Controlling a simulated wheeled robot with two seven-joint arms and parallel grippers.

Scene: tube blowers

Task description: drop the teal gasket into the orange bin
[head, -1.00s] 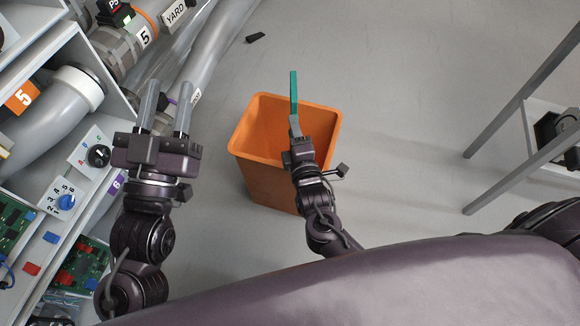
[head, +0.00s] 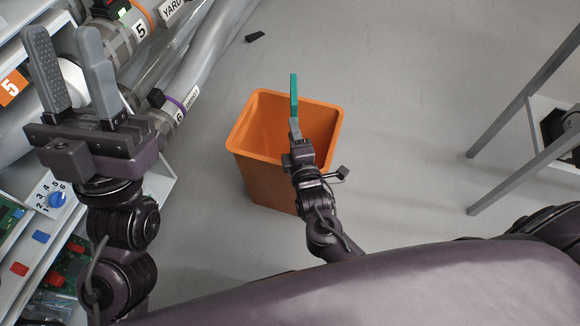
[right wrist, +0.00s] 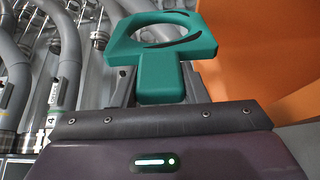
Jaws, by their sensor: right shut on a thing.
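The teal gasket (head: 294,95) shows edge-on as a thin upright strip in the head view, above the orange bin (head: 255,165). My right gripper (head: 295,124) is shut on it, over the bin's opening. In the right wrist view the gasket (right wrist: 163,50) is a flat ring with a tab, and the tab sits between the fingers. The orange bin wall (right wrist: 260,50) fills the right of that view. My left gripper (head: 75,80) is open and empty, at the left by the shelf and pipes. How high the gasket is above the bin rim is hard to tell.
A shelf unit with a dial panel (head: 55,198) and circuit boards stands at the left, with large grey pipes (head: 190,80) behind. A small black wedge (head: 255,37) lies on the floor. A grey-legged stand (head: 520,160) is at the right. The floor around the bin is clear.

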